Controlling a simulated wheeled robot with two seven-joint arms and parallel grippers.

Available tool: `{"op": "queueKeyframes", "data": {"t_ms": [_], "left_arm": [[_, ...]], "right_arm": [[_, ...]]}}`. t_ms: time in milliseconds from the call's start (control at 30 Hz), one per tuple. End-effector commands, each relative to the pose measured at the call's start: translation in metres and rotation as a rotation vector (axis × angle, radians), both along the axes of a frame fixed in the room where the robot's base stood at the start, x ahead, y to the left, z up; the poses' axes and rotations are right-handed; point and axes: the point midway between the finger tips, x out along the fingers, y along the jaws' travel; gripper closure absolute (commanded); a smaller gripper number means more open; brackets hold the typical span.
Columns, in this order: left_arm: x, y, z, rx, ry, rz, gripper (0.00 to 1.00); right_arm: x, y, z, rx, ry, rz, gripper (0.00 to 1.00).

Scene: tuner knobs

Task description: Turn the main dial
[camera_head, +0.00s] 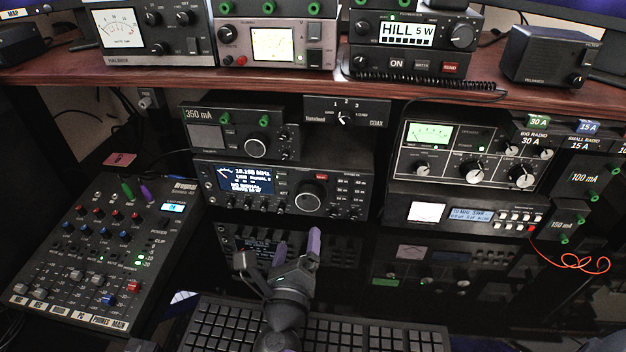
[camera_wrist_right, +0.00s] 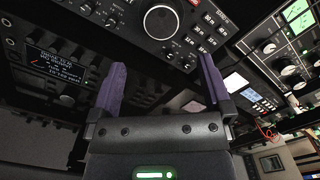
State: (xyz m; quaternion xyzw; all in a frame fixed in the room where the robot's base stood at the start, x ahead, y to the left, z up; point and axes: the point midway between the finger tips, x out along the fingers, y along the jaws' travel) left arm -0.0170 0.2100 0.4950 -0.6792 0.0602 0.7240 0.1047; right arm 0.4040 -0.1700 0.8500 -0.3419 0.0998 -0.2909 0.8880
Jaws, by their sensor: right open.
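The main dial (camera_head: 311,195) is the large round knob with a pale rim on the front of the black radio (camera_head: 232,204) with a blue lit display. It also shows in the right wrist view (camera_wrist_right: 160,22), at the top centre, beyond the fingertips. My right gripper (camera_head: 298,243) has purple finger pads and is below and in front of the radio, with its fingers pointing up toward it. In the right wrist view the gripper (camera_wrist_right: 162,80) is open, with nothing between its fingers. The gripper is apart from the dial. My left gripper is not in view.
A keyboard (camera_head: 370,338) lies below my right arm. A mixer (camera_head: 105,250) stands at the left. More radio gear (camera_head: 470,165) stands at the right, with an orange cable (camera_head: 575,262). A wooden shelf (camera_head: 150,73) runs above. The glossy black surface before the radio looks clear.

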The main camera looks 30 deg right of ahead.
Motion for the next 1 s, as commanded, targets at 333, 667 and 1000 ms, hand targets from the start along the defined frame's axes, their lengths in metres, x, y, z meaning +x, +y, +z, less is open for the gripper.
{"op": "queueKeyframes", "data": {"t_ms": [333, 667, 1000], "left_arm": [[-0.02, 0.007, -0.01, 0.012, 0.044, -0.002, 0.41], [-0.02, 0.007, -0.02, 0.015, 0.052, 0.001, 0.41], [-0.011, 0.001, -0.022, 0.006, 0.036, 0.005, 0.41]], "right_arm": [[0.038, -0.032, -0.005, 0.053, -0.011, -0.023, 0.0], [0.075, -0.059, -0.004, 0.053, -0.007, -0.022, 0.0], [0.076, -0.061, -0.003, 0.053, -0.008, -0.021, 0.15]]}}
